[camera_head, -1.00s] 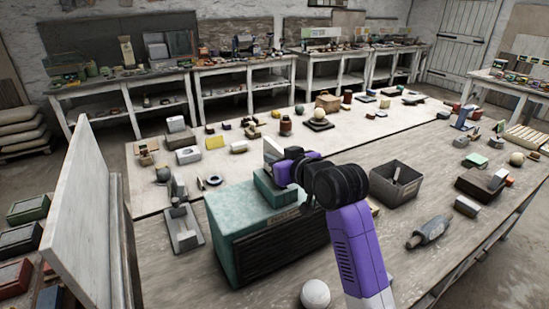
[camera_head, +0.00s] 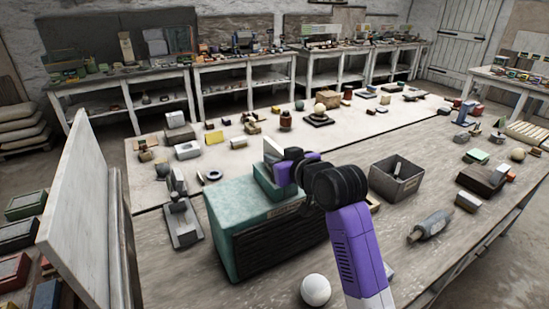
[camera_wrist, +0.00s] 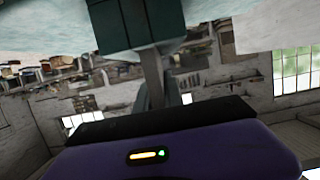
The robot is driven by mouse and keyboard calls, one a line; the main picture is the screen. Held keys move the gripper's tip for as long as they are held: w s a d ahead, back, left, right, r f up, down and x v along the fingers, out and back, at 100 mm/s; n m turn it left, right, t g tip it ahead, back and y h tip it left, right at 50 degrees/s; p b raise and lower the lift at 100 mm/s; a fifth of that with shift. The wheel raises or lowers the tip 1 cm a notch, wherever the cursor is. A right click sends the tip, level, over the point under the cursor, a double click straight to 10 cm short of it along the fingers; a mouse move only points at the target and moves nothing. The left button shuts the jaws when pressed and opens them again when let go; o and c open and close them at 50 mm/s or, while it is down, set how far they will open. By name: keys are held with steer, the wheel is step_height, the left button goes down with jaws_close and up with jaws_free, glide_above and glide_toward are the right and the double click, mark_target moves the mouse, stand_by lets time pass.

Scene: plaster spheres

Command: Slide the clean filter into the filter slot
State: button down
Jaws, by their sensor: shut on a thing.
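The clean filter appears as a thin pale upright panel (camera_head: 272,149) just above the small raised teal housing (camera_head: 266,184) on top of a large teal machine (camera_head: 238,207). My gripper (camera_head: 281,168) is at the panel's right side, beside the housing. In the wrist view, a narrow grey edge (camera_wrist: 152,75) lies between my fingers and is gripped; it meets the teal housing (camera_wrist: 134,25). The slot opening is hidden, so I cannot tell how far the filter is inside it.
A dark grey bin (camera_head: 398,182) stands right of my arm. A white sphere (camera_head: 315,290) lies in front of the machine. A grey metal stand (camera_head: 184,224) is on its left, and a large pale board (camera_head: 80,205) rises at far left.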

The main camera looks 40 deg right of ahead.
steer(key=shift+f+b, duration=0.65)
steer(key=shift+f, duration=0.45)
steer(key=c, duration=1.4)
jaws_free()
steer(key=shift+o, duration=0.2)
steer(key=shift+r, duration=0.1)
steer(key=shift+r+p, duration=1.95)
steer(key=shift+s+f, duration=0.1)
steer(key=shift+s, duration=0.05)
